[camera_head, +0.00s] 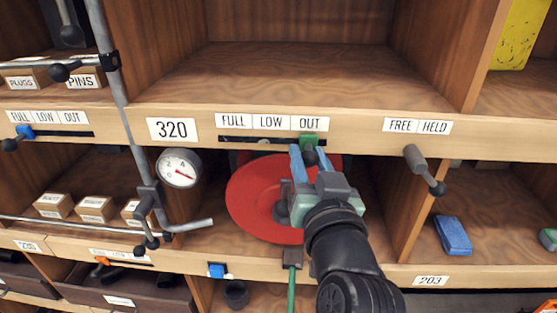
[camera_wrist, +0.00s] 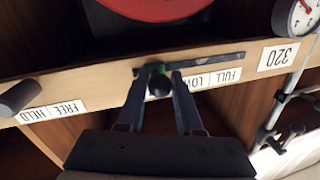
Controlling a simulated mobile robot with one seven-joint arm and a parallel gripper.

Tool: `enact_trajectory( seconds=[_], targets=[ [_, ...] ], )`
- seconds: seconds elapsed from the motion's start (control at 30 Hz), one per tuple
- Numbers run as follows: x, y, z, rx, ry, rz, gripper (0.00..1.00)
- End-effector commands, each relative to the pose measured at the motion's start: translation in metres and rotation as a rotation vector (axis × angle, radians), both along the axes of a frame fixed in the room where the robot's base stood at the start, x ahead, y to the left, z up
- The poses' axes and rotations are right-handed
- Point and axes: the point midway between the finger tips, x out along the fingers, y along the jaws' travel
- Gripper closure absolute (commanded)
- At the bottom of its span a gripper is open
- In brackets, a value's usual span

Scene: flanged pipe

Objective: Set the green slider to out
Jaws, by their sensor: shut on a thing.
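The green slider (camera_head: 309,139) sits in its dark slot at the right end, under the OUT label (camera_head: 310,122), on the shelf edge marked 320. Its dark round knob (camera_head: 310,157) sticks out toward me. My gripper (camera_head: 311,160) has its two blue fingers shut on either side of the knob. In the upside-down wrist view, the green slider (camera_wrist: 155,67) and its black knob (camera_wrist: 160,86) show between the fingertips. The OUT label is mostly hidden behind knob and fingers there.
A red disc (camera_head: 262,195) stands in the bay below the slot. A pressure gauge (camera_head: 179,168) and a grey pipe (camera_head: 128,130) with clamps are to the left. A grey lever (camera_head: 416,160) under FREE/HELD juts out to the right.

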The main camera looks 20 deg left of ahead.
Motion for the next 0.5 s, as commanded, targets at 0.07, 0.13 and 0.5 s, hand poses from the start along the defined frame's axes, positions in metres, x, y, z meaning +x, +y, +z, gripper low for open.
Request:
enact_trajectory(
  seconds=[0.07, 0.13, 0.5],
  targets=[
    [0.0017, -0.0061, -0.001, 0.0, 0.0, -0.001, 1.0],
    [0.0022, -0.0081, -0.0007, 0.0, 0.0, -0.002, 1.0],
    [0.0021, -0.0081, -0.0002, -0.001, 0.0, -0.003, 0.44]
  ],
)
